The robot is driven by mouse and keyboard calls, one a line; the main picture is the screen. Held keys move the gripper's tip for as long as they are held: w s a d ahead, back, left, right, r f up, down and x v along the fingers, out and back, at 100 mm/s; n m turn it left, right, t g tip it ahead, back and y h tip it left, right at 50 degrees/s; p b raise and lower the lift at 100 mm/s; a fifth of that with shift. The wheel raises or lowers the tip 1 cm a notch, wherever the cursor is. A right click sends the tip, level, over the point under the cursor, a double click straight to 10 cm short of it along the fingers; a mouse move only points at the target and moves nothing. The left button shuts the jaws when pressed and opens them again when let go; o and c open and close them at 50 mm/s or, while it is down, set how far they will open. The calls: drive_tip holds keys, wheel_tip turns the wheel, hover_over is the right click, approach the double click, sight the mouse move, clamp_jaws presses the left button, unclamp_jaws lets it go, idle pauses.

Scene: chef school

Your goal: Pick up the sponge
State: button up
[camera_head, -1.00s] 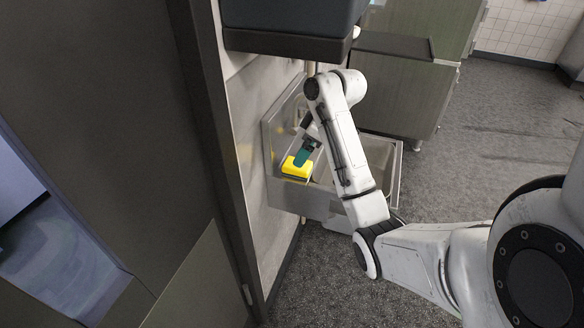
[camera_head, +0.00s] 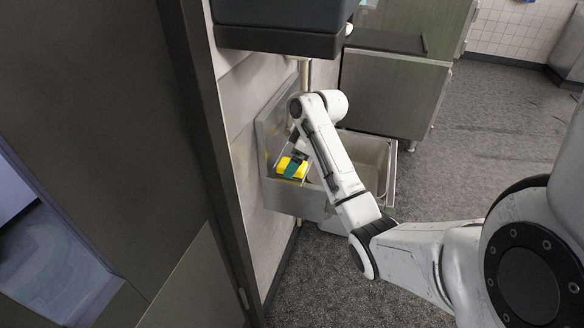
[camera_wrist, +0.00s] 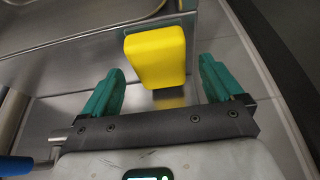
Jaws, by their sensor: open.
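The yellow sponge (camera_wrist: 156,56) stands on the metal ledge of the sink, and in the wrist view it lies ahead of and between the two green fingers. My gripper (camera_wrist: 161,84) is open and empty, with clear space between its fingertips and around the sponge's near end. In the head view the sponge (camera_head: 291,167) shows at the left side of the sink, partly covered by a green finger of my gripper (camera_head: 290,168). The second finger is hard to make out there.
The metal sink (camera_head: 366,149) has its basin to the right of the sponge and a wall on its left. A dark box-like unit (camera_head: 280,20) hangs above. A steel cabinet (camera_head: 390,92) stands behind. A dark door panel (camera_head: 100,90) fills the left.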

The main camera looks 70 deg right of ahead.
drive_tip(key=shift+x, duration=0.9)
drive_tip(key=c, duration=1)
